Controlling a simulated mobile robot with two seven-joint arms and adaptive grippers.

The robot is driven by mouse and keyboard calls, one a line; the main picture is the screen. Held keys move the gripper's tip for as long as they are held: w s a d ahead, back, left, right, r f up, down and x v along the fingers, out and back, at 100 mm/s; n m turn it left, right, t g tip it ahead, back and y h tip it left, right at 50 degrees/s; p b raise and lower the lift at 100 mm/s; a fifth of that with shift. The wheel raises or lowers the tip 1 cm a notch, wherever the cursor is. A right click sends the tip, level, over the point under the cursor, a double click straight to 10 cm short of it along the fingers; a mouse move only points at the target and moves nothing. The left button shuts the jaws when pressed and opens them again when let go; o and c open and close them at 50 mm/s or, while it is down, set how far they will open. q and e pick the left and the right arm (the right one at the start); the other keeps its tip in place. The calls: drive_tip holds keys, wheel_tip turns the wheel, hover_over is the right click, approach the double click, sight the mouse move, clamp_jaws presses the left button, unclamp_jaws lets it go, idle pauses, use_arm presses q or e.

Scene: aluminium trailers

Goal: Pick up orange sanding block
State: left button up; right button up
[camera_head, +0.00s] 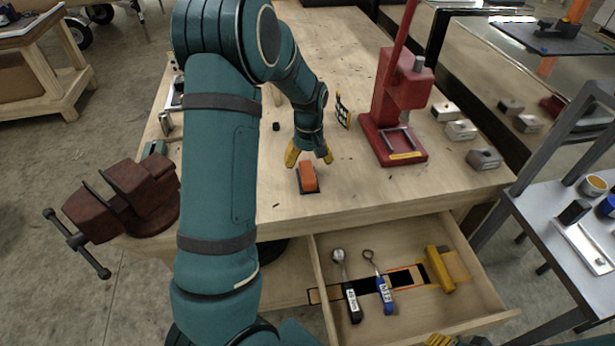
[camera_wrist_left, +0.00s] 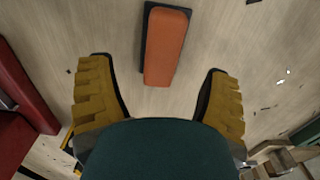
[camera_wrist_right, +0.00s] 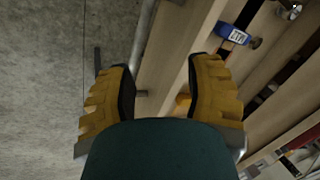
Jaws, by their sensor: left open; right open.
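The orange sanding block (camera_head: 308,176) lies on the wooden workbench on a thin dark base, near the front edge above the drawer. In the left wrist view the block (camera_wrist_left: 167,47) is ahead of the open fingers, roughly centred between them and apart from both. My left gripper (camera_head: 309,157) is open and empty, pointing down just behind the block in the head view. Its yellow fingers also show in the left wrist view (camera_wrist_left: 160,95). My right gripper (camera_wrist_right: 160,95) is open and empty, low by the open drawer. Only a yellow bit of it (camera_head: 438,340) shows in the head view.
A red press (camera_head: 393,110) stands right of the block. A dark red vise (camera_head: 130,195) is at the bench's left corner. The open drawer (camera_head: 405,240) holds several tools. Metal blocks (camera_head: 460,130) lie at the right. The bench around the block is mostly clear.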

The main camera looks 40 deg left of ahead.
sight(308, 171)
use_arm(q)
wheel_tip(308, 171, down, 5)
drive_tip(key=shift+a+b, duration=0.15)
drive_tip(key=shift+b, duration=0.3)
drive_tip(key=c, duration=1.3)
